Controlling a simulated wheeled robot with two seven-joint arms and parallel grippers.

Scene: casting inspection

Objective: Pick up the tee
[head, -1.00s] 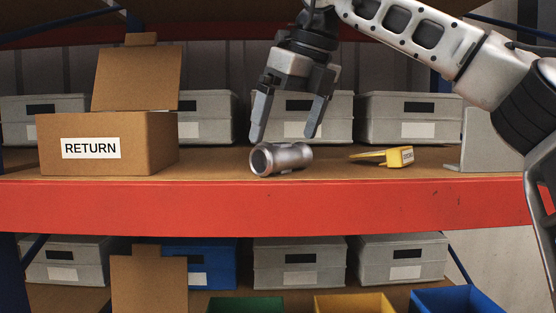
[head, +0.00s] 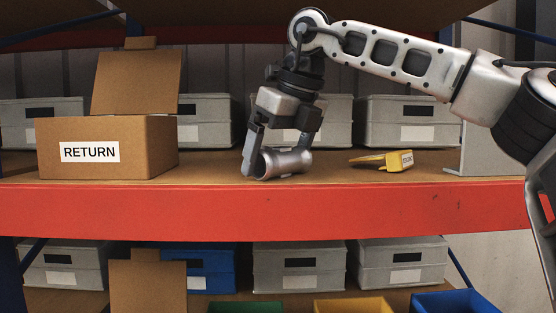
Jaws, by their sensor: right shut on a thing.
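The tee (head: 289,163) is a silver-grey metal pipe piece lying on the upper shelf, near its front edge, in the middle of the head view. My right gripper (head: 277,165) points down from above and is shut on the tee. One finger shows at the tee's left end; the other finger is mostly hidden behind the tee. The tee appears to rest on the shelf still. My left gripper is not in view.
A cardboard box marked RETURN (head: 108,152) stands open at the left. A yellow tool-like thing (head: 398,161) lies right of the tee. Grey lidded bins (head: 408,122) line the back. The red shelf beam (head: 270,211) runs along the front. Bare shelf lies between box and tee.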

